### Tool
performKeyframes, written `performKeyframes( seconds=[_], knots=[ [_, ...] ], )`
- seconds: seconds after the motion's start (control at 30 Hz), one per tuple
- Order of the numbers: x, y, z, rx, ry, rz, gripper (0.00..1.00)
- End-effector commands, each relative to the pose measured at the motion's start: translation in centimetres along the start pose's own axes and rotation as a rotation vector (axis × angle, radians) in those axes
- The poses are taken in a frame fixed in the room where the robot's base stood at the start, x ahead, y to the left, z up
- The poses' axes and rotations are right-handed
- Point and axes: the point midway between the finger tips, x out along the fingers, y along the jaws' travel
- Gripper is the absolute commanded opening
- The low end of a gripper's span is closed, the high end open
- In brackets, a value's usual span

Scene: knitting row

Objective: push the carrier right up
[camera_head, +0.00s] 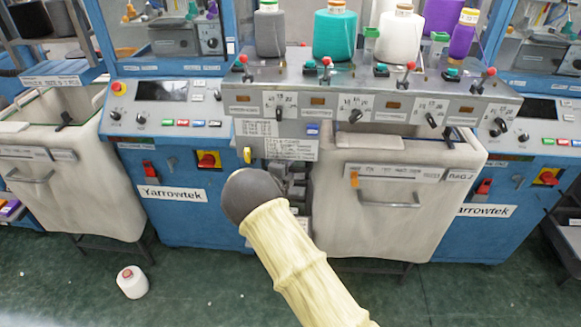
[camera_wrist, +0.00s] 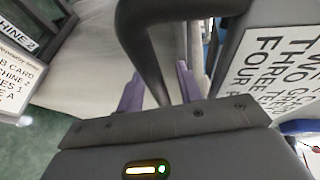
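No part in view is plainly marked as the carrier. In the wrist view, a dark bent bar (camera_wrist: 143,45) comes down from the top and runs between my gripper's (camera_wrist: 160,88) two purple fingers. The fingers stand apart, with a gap seen beside the bar; I cannot tell whether either touches it. In the head view my dark wrist and yellow-sleeved arm are in front of the blue machine (camera_head: 185,222), left of the middle pale bin (camera_head: 365,222). My fingers are hidden there. A small yellow part (camera_head: 247,155) shows just above my wrist.
A grey rail (camera_head: 300,75) with red-knobbed levers and yarn cones runs above. A second pale bin (camera_head: 75,195) stands at left. A white cone (camera_head: 132,282) is on the green floor. In the wrist view, a printed card (camera_wrist: 285,65) is close at right.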

Motion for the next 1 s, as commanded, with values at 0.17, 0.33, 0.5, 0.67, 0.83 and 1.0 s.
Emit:
performKeyframes(
  seconds=[0.17,0.33,0.5,0.67,0.83,1.0],
  knots=[
    [0.5,0.0,-0.1,0.000,0.001,-0.001,0.36],
    [0.5,0.0,-0.1,0.000,0.001,-0.001,0.32],
    [0.5,0.0,-0.1,0.000,0.001,0.000,0.00],
    [0.4,0.0,-0.1,0.000,0.001,0.000,0.00],
    [0.3,-0.2,0.0,0.000,0.000,0.000,0.00],
    [-0.3,-1.2,0.5,0.002,-0.009,-0.003,0.00]
  ],
)
